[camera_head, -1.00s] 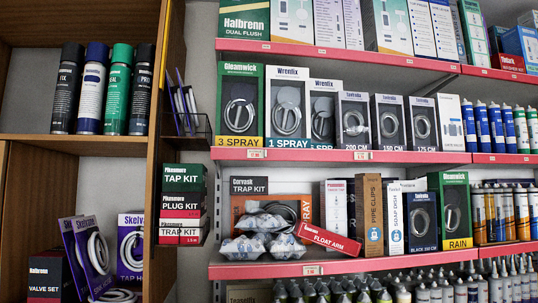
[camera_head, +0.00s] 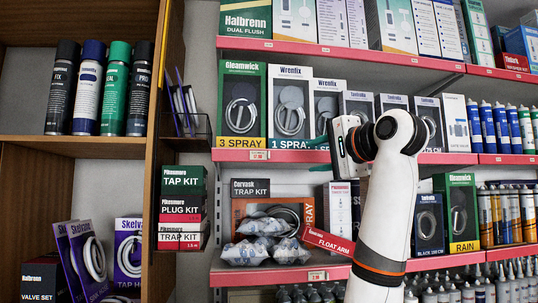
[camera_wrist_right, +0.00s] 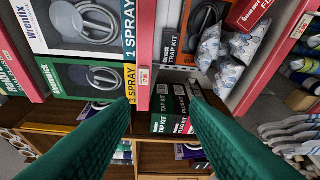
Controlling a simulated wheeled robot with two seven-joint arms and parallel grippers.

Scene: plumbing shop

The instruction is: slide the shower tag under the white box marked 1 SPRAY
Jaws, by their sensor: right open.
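The white Wrenfix box marked 1 SPRAY (camera_head: 290,125) stands upright on the middle shelf, just right of the green 3 SPRAY box (camera_head: 239,125). It also shows in the right wrist view (camera_wrist_right: 75,45). A small pale tag (camera_head: 259,155) sits on the pink shelf edge below the right part of the 3 SPRAY box. It shows in the right wrist view too (camera_wrist_right: 143,76); its print is too small to read. My right gripper (camera_head: 310,155) is in front of the shelf edge, right of the tag. In the wrist view its green fingers (camera_wrist_right: 160,100) are spread and empty. My left gripper is out of view.
My right arm hides part of the shelves at right. Below hang or lie wrapped bags (camera_head: 265,248) and the red FLOAT ARM box (camera_head: 328,241). A wooden cabinet side (camera_head: 148,190) and stacked kits (camera_head: 182,210) stand at left. Open space lies before the shelf edge.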

